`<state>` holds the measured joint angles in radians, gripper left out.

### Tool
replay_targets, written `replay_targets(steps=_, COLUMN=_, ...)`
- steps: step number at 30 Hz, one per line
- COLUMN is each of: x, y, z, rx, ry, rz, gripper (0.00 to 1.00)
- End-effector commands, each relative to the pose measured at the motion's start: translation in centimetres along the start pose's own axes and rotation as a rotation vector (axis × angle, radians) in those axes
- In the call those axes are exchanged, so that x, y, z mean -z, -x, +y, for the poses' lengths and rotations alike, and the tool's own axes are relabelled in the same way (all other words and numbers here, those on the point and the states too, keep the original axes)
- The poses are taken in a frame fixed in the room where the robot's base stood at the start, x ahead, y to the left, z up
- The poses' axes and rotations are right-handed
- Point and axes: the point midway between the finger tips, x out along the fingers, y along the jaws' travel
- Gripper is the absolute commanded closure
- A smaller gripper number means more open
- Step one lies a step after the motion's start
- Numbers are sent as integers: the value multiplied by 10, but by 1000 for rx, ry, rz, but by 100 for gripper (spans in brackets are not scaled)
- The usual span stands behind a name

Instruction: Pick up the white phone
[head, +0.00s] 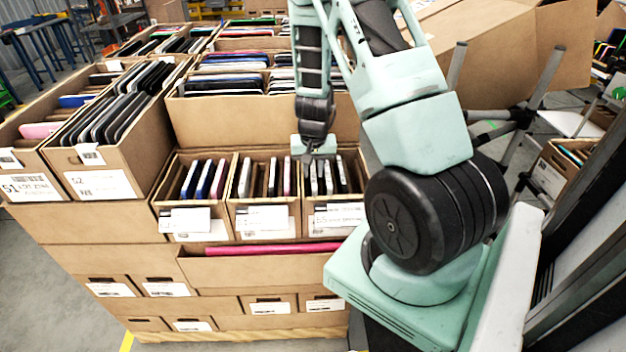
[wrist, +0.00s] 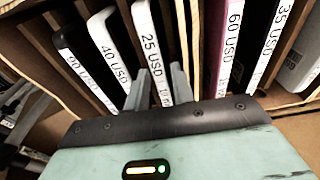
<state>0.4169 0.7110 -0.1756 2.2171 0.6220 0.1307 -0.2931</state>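Several phones stand on edge in the cartons. In the wrist view, a white phone labelled 25 USD (wrist: 150,45) stands between the two fingers of my gripper (wrist: 160,82). The fingers are apart, one on each side of its edge. I cannot tell whether they touch it. A white phone labelled 40 USD (wrist: 109,45) and a darker-sided one labelled 20 USD (wrist: 82,62) stand to its left. In the head view, my gripper (head: 316,156) is over the front right carton (head: 335,220), where light phones (head: 313,180) stand upright. The fingertips are hard to make out there.
A carton wall (wrist: 184,40) runs close to the right finger. Beyond it stand a pink phone labelled 60 USD (wrist: 228,45) and a white one labelled 35 USD (wrist: 268,50). Two cartons (head: 265,222) (head: 195,225) stand left of the front right one. A higher carton wall (head: 225,122) rises behind.

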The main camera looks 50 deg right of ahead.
Motion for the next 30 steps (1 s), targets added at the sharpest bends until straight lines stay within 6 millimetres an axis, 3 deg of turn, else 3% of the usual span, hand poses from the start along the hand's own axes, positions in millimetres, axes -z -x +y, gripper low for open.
replay_targets(steps=5, x=0, y=0, z=0, rx=0, ry=0, rz=1, gripper=75)
replay_targets(steps=7, x=0, y=0, z=0, rx=0, ry=0, rz=1, gripper=95)
replay_targets(steps=8, x=0, y=0, z=0, rx=0, ry=0, rz=1, gripper=100)
replay_targets(steps=19, x=1, y=5, z=-1, rx=1, ry=1, rz=3, gripper=100)
replay_targets(steps=23, x=4, y=22, z=-2, rx=2, ry=4, rz=6, gripper=100)
replay_targets(steps=30, x=10, y=70, z=-2, rx=3, ry=3, rz=6, gripper=100)
